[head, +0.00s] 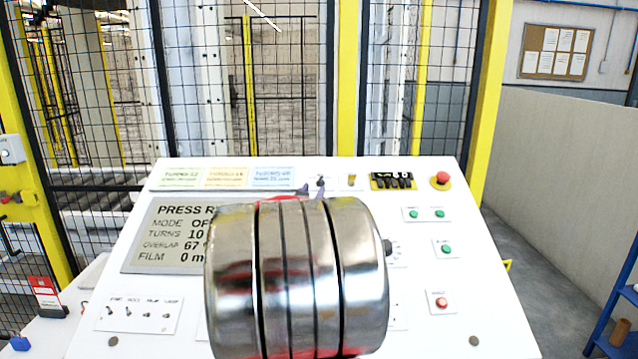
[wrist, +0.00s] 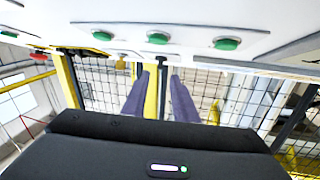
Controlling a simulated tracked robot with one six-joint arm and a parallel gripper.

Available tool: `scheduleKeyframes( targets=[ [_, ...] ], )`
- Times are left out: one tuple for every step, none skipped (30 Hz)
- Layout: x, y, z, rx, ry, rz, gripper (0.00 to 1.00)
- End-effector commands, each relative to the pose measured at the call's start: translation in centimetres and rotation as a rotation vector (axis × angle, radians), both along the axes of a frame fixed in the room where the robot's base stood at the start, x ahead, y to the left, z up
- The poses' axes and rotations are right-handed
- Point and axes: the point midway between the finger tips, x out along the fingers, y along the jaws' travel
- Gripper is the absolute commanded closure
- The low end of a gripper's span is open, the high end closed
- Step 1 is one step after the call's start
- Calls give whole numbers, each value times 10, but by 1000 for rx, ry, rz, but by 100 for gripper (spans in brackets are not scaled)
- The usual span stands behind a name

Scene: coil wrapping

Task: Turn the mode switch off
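My gripper (head: 311,191) is at the top middle of the white control panel, its two purple fingers apart. In the wrist view the fingers of my gripper (wrist: 159,80) also stand apart, with a gap between them. A small dark toggle switch (head: 320,182) stands at the fingertips; its label is too small to read, so I cannot tell for sure that it is the mode switch. In the wrist view a dark lever (wrist: 162,60) shows just beyond the gap. The display (head: 165,240) reads "MODE OF", with the rest hidden behind my arm.
The white panel (head: 470,260) also carries a red emergency button (head: 442,178), black thumbwheels (head: 393,181), several green buttons and a lower-left toggle row (head: 140,313). My metal arm link covers the panel's middle. A mesh fence stands behind.

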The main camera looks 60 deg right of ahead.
Motion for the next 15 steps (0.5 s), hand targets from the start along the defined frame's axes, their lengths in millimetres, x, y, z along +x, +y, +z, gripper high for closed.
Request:
scheduleKeyframes(
  targets=[
    [2, -7, -1, 1, 0, -1, 74],
    [3, -11, 0, 1, 0, -1, 74],
    [4, -16, -1, 2, 0, -1, 74],
    [5, -20, -1, 2, 0, -1, 74],
    [5, -23, -1, 1, 0, -1, 74],
    [6, -28, -1, 1, 1, -2, 74],
    [7, -32, -1, 1, 1, -1, 74],
    [8, -36, -1, 1, 1, -1, 74],
    [10, -41, -1, 1, 1, -1, 74],
    [11, -45, -1, 1, 1, 0, 74],
    [12, -48, -1, 2, 1, 0, 74],
    [13, -53, -1, 1, 1, 0, 74],
    [13, -57, -1, 1, 1, -1, 74],
    [14, -60, -1, 1, 1, -1, 74],
    [15, -65, 0, 0, 0, -1, 74]
  ],
)
